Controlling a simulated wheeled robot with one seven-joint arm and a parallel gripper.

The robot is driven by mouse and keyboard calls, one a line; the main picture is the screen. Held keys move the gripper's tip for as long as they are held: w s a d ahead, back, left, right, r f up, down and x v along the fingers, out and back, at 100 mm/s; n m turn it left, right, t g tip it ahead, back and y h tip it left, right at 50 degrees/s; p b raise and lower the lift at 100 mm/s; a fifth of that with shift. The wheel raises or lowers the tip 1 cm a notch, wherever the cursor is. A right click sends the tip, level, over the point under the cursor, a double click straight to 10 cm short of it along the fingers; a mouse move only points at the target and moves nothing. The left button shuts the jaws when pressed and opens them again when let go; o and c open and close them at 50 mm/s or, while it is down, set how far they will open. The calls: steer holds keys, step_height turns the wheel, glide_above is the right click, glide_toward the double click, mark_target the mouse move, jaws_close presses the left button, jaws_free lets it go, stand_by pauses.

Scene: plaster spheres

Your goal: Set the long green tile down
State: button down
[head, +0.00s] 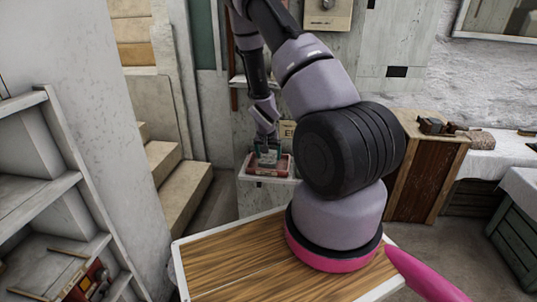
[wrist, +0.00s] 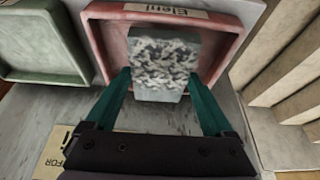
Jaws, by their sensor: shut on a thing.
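My gripper (wrist: 161,80) is shut on a speckled grey, white and black block (wrist: 163,55), with one teal finger on each side. The block looks grey more than green. In the wrist view the block is over the red tray (wrist: 109,45), which has a paper label reading "Eleni". I cannot tell whether the block touches the tray floor. In the head view my gripper (head: 266,153) is low over the red tray (head: 284,170) on a small pale shelf (head: 266,180). The block is too small to make out clearly there.
A green tray (wrist: 45,76) lies left of the red one in the wrist view. A label card (wrist: 53,150) is at lower left. Pale steps (wrist: 275,80) are at the right, and show left of the shelf in the head view (head: 180,190). A wooden cabinet (head: 425,175) stands right.

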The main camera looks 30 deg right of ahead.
steer(key=shift+f, duration=1.1)
jaws_free()
steer(key=shift+f, duration=0.1)
steer(key=shift+r, duration=0.2)
steer(key=shift+r, duration=1.85)
